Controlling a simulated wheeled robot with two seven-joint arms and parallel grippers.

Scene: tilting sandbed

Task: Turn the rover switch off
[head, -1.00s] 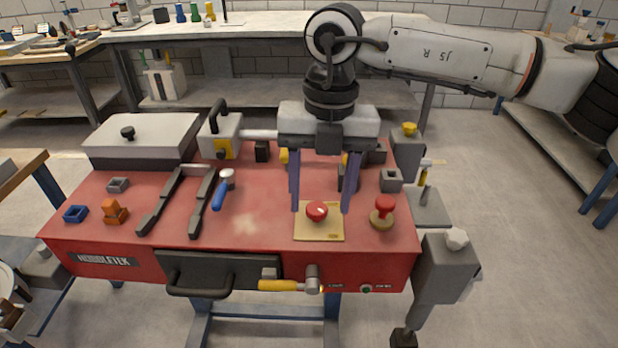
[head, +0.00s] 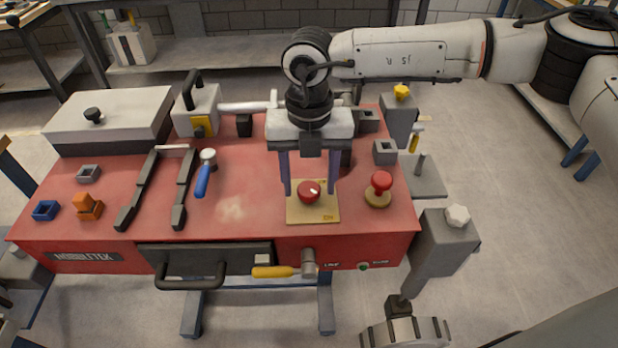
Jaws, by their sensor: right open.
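A round red knob (head: 308,191) with a small white mark sits on a square tan plate (head: 313,215) on the red bench top (head: 240,215). I take it as the rover switch; its label is too small to read. My right gripper (head: 309,193) points down over it, open. Its two purple-grey fingers stand one to the left and one to the right of the knob, with gaps showing on both sides. I cannot tell exactly how high the fingertips are above the plate. My left gripper is not in view.
A red mushroom button (head: 380,188) stands close right of the plate. A yellow-handled valve (head: 285,271) is on the front face below. A blue-handled tool (head: 204,175) and black rails lie left. Grey block sockets (head: 385,152) sit behind right.

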